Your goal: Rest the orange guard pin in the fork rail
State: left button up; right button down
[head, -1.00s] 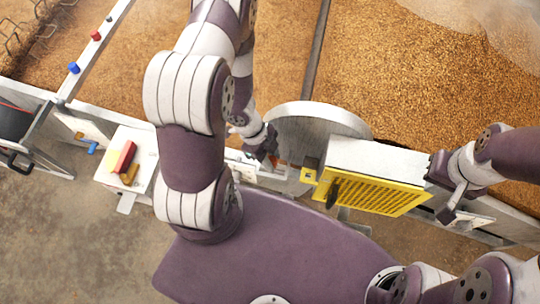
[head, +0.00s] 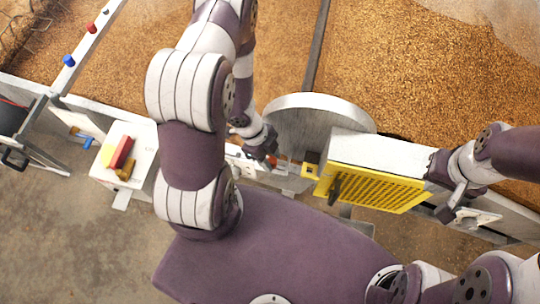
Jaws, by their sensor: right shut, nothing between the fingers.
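A small orange piece, seemingly the guard pin (head: 284,161), shows beside the fingertips of my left gripper (head: 270,157), in front of the round grey plate. Whether the fingers hold the orange piece is too small to tell. A grey ledge (head: 285,182), possibly the fork rail, runs below it; its fork slots cannot be made out. My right gripper (head: 449,214) is shut and empty beside the right end of the yellow grated box (head: 372,190).
A round grey plate (head: 318,125) stands upright behind the ledge. A white box (head: 143,144) with red and yellow parts (head: 122,153) is at left. A rail with blue and red knobs (head: 68,60) crosses the upper left. Grain fills the bins behind.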

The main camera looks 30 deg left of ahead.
pick_arm(q)
jog(key=shift+o, duration=0.9)
jog(key=shift+r, duration=0.1)
jog(key=p+v, duration=0.5)
jog(key=v, duration=0.7)
jog(key=shift+a+r, duration=0.15)
jog(key=shift+r, duration=0.1)
